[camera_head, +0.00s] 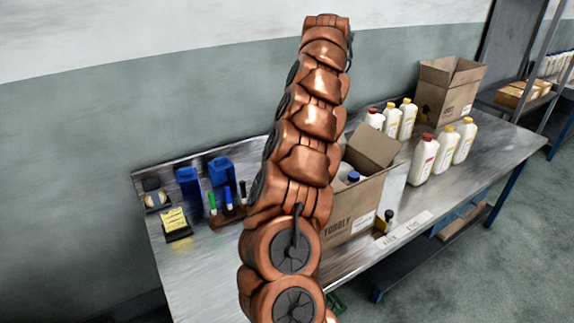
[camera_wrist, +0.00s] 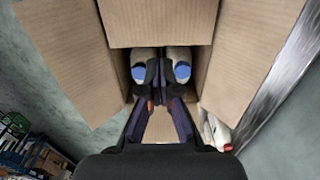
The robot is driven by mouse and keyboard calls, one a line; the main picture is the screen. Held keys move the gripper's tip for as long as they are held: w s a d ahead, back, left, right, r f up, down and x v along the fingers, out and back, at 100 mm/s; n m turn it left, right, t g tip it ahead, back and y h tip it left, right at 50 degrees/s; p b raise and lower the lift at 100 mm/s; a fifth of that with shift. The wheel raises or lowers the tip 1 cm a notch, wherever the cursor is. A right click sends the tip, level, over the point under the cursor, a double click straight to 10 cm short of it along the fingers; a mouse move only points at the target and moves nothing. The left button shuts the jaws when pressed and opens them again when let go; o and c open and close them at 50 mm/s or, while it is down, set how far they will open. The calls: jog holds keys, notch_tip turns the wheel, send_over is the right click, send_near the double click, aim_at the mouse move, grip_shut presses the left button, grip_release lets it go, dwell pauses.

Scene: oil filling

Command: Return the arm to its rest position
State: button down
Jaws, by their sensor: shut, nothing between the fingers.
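My gripper (camera_wrist: 160,92) shows in the wrist view, its dark fingers shut with nothing between them. In that view it is in front of an open cardboard box (camera_wrist: 160,22) with its flaps spread. Two white bottles with blue caps, a left one (camera_wrist: 138,73) and a right one (camera_wrist: 182,72), stand in the box beyond the fingertips. My copper arm (camera_head: 305,150) rises through the middle of the head view and covers part of the same box (camera_head: 350,222). I cannot make out the gripper in the head view.
The metal table (camera_head: 460,185) holds white bottles with red and yellow caps (camera_head: 445,152), a second open box (camera_head: 447,92) at the back right, and blue containers (camera_head: 222,178), markers (camera_head: 212,203) and a yellow notepad (camera_head: 175,222) at left. A shelf (camera_head: 530,100) stands far right.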

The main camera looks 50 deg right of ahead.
jog(key=shift+f, duration=0.1)
dwell(0.3)
jog(key=w+a+r+n, duration=0.2)
jog(key=w+a+n, duration=0.2)
jog(key=a, duration=0.4)
jog(key=w+a+r+n, duration=0.1)
jog(key=w+a+n, duration=0.35)
jog(key=a, duration=0.35)
jog(key=s+a+n, duration=0.1)
jog(key=a+n, duration=0.4)
jog(key=a, duration=1.1)
jog(key=s+a+f+n+g, duration=0.1)
jog(key=s+a+f+n, duration=0.2)
jog(key=s+a, duration=0.5)
jog(key=s+a+f+n, duration=0.4)
jog(key=s+a, duration=0.3)
jog(key=s, duration=0.1)
jog(key=s+a+f+n, duration=0.1)
jog(key=s+a+f, duration=0.1)
jog(key=s+f, duration=0.3)
jog(key=s, duration=0.4)
jog(key=shift+s+g, duration=0.25)
jog(key=shift+g, duration=0.15)
jog(key=shift+a+f, duration=0.1)
